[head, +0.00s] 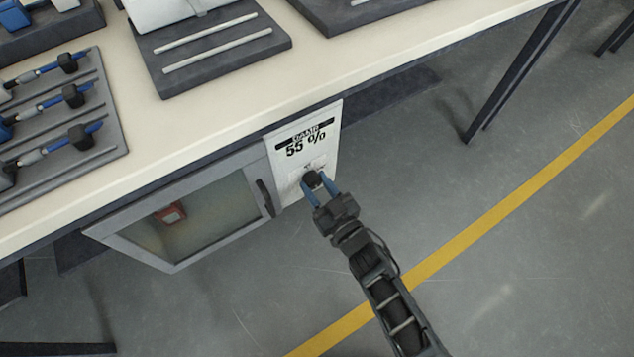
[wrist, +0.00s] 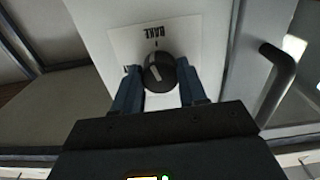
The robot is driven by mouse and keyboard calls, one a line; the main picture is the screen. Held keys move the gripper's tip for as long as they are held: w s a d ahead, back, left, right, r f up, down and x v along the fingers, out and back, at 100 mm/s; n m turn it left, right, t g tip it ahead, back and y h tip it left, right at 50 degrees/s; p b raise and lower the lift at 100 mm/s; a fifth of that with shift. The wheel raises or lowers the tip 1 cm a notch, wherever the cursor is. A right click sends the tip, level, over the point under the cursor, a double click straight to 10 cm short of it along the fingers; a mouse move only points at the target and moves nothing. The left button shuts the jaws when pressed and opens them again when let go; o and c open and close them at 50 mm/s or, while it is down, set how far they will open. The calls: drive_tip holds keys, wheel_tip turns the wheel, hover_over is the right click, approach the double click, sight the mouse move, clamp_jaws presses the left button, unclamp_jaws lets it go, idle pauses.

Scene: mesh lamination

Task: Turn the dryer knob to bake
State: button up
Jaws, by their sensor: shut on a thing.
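The dryer knob (head: 312,179) is dark and round, on the white panel (head: 290,150) at the right of the dryer front. In the wrist view the knob (wrist: 158,72) sits below the upside-down word BAKE, with a small tick between them. A pale pointer bar crosses the knob, close to vertical in the picture; I cannot tell exactly which way it points. My gripper (head: 318,188) has its blue fingers on either side of the knob, shut on it. The wrist view shows both fingers (wrist: 159,86) flanking it. Another label at the left is mostly hidden by a finger.
The dryer door (head: 190,222) is closed, with a red item behind its glass and a dark handle (head: 266,198) close left of the panel. A display reads 55 %. The table edge (head: 210,120) overhangs above. Open floor lies to the right.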

drive_tip(key=shift+m, duration=0.9)
drive_tip(key=o, duration=1.1)
drive_tip(key=shift+c, duration=0.2)
drive_tip(key=p+v, duration=0.2)
drive_tip(key=v, duration=0.5)
drive_tip(key=shift+s+d, duration=0.25)
drive_tip(key=shift+s, duration=0.1)
